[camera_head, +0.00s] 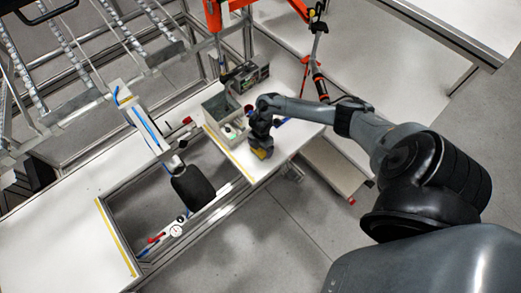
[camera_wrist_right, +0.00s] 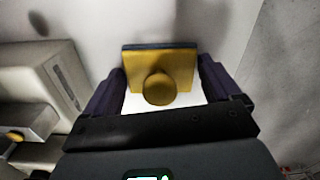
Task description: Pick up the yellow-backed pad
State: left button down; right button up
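The yellow-backed pad (camera_wrist_right: 160,72) is a yellow block with a round yellow knob and a dark layer along its far edge. In the right wrist view it lies between the two fingertips of my right gripper (camera_wrist_right: 162,80), on a white surface. The fingers are spread wide, one on each side of the pad; whether they touch its edges I cannot tell. In the head view my right gripper (camera_head: 261,143) points down at the white table, with the yellow of the pad (camera_head: 263,153) showing just below it. My left gripper is not in view.
A grey bin (camera_head: 222,108) with small items stands on the table left of the right gripper. A black shell (camera_head: 192,188) hangs over the opening in the table further left. The table's front edge is close to the pad.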

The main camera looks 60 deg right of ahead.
jog(key=c, duration=0.4)
jog(key=shift+c, duration=0.2)
jog(key=shift+r, duration=0.2)
jog(key=shift+r, duration=0.5)
notch_tip(320, 180, up, 3)
jog(key=shift+f, duration=0.2)
jog(key=s+r+p, duration=0.1)
jog(key=s+r, duration=0.2)
jog(key=s, duration=0.2)
jog(key=s+d+r, duration=0.1)
jog(key=s+r, duration=0.2)
jog(key=s, duration=0.3)
jog(key=shift+s+r+p, duration=0.15)
jog(key=shift+r+p, duration=0.25)
jog(key=shift+s+r, duration=0.1)
jog(key=shift+s, duration=0.05)
